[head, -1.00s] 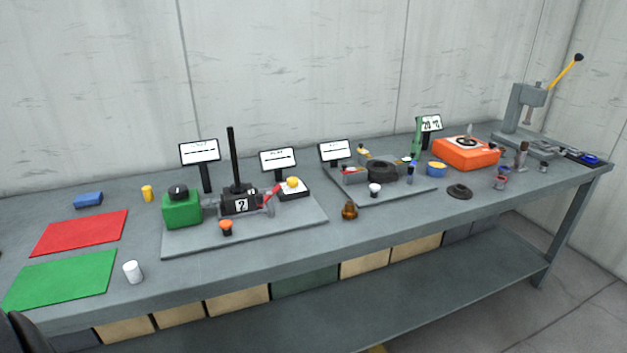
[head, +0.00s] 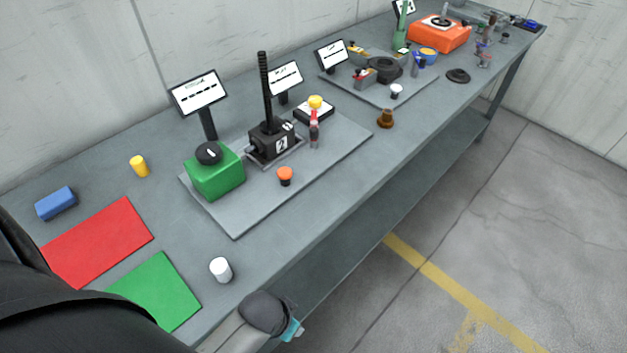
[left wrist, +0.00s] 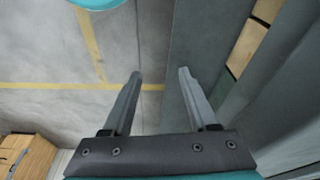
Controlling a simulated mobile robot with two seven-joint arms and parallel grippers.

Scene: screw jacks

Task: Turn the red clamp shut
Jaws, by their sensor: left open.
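The red clamp's handle (head: 314,118) stands at the right side of a black block marked "2" (head: 272,142). The block carries a tall black lever and sits on a grey plate (head: 236,222) on the bench. The lower part of the clamp is small and hard to make out. My left gripper (left wrist: 160,73) is open and empty in the left wrist view, over the floor beside the bench edge, away from the clamp. Its fingers do not show in the head view. My right gripper is not in view.
A green box (head: 216,178) with a black knob, an orange button (head: 285,176) and a yellow button (head: 315,102) share the plate. Nearer are a white cylinder (head: 220,270), a red mat (head: 98,240) and a green mat (head: 160,290). Sign stands line the back.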

